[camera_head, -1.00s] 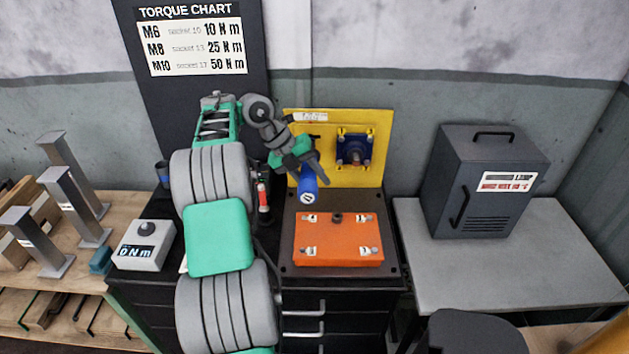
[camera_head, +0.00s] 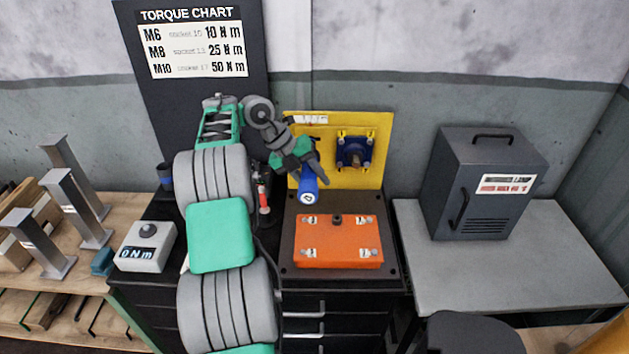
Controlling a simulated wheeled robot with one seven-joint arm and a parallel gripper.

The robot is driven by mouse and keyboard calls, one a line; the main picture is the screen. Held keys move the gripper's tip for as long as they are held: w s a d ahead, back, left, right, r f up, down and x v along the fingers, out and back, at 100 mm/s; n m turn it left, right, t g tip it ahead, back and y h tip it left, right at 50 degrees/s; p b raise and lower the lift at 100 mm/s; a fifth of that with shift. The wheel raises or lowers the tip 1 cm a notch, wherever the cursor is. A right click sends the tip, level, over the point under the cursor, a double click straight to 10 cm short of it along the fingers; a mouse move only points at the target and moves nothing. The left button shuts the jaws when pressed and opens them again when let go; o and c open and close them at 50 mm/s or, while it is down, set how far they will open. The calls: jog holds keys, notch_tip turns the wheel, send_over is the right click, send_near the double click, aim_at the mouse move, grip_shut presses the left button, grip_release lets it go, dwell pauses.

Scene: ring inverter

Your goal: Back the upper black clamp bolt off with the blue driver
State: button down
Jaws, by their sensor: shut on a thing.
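My gripper (camera_head: 312,176) is shut on the blue driver (camera_head: 308,190), whose round blue end faces the camera. The driver is in front of the left part of the yellow plate (camera_head: 372,130), above the orange block's back left edge. The upper black clamp bolt cannot be made out; the gripper and driver cover part of the plate. Whether the driver's tip touches anything is hidden.
An orange block (camera_head: 338,241) with labelled corners sits on a dark base (camera_head: 392,262) below the driver. A red-handled tool (camera_head: 263,200) stands left of it. A grey display box (camera_head: 146,246) reads 0 N m. A dark cabinet (camera_head: 488,185) stands on the right bench, whose front is clear.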

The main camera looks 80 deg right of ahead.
aim_at(314, 190)
jog(key=shift+w+d+r+p, duration=0.15)
jog(key=shift+d+r+p, duration=0.15)
jog(key=shift+d+p, duration=0.35)
dwell(1.5)
jog(key=shift+a+f, duration=0.1)
jog(key=a+b, duration=0.1)
jog(key=b, duration=0.2)
jog(key=shift+s+a+f, duration=0.15)
jog(key=shift+s+a, duration=0.05)
jog(key=shift+a, duration=0.2)
jog(key=a+b, duration=0.2)
jog(key=shift+s+a+f+b, duration=0.1)
jog(key=shift+s+a+b, duration=0.05)
jog(key=shift+s+b, duration=0.15)
jog(key=shift+a+b, duration=0.3)
jog(key=shift+a, duration=0.05)
